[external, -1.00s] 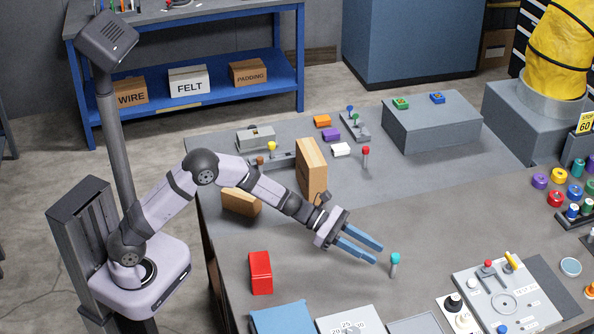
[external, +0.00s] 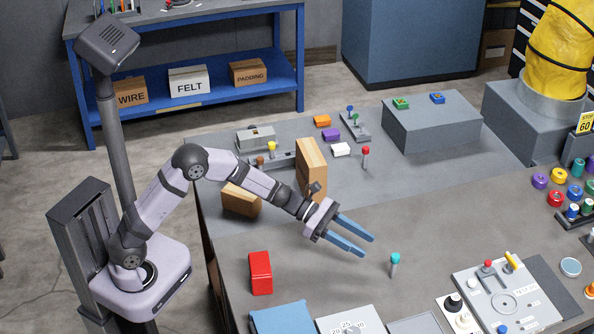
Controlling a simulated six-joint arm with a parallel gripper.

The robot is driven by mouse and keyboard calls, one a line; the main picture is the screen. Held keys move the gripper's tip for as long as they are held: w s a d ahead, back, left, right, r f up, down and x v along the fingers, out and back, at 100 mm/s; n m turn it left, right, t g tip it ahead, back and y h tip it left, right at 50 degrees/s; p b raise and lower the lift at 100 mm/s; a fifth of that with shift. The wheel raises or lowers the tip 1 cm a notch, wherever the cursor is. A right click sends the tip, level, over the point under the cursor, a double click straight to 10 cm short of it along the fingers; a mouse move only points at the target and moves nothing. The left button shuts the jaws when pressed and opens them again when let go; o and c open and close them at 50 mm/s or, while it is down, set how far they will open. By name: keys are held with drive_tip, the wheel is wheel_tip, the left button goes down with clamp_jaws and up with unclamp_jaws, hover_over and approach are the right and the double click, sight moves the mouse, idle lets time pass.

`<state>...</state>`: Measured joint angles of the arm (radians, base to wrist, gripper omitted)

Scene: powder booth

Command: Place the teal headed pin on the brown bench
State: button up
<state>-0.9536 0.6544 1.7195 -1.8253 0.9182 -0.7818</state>
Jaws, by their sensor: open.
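The teal headed pin (external: 395,264) stands upright on the bare grey-brown bench top (external: 440,215), its teal head up on a grey shank. My gripper (external: 368,246) has two blue fingers spread apart and nothing between them. Its fingertips are to the upper left of the pin, apart from it in this view. How high the fingers are above the bench is hard to tell.
A red block (external: 260,272) stands left of the pin. A red headed pin (external: 366,156) and tan blocks (external: 311,170) are behind my gripper. A grey fixture plate (external: 507,296) lies to the right. The bench between is clear.

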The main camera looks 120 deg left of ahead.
sight(393, 254)
drive_tip(key=shift+w+a+r, duration=0.1)
drive_tip(key=shift+w+r, duration=0.2)
drive_tip(key=shift+w, duration=0.25)
drive_tip(key=shift+w+r, duration=0.3)
drive_tip(key=shift+w, duration=0.2)
drive_tip(key=p+x, duration=0.2)
drive_tip(key=x, duration=0.3)
drive_tip(key=shift+w+r+p, duration=0.25)
drive_tip(key=shift+w+p, duration=0.05)
drive_tip(key=shift+p, duration=0.1)
drive_tip(key=shift+x, duration=0.9)
drive_tip(key=shift+f, duration=0.1)
drive_tip(key=shift+s, duration=0.1)
drive_tip(key=shift+c, duration=0.4)
clamp_jaws()
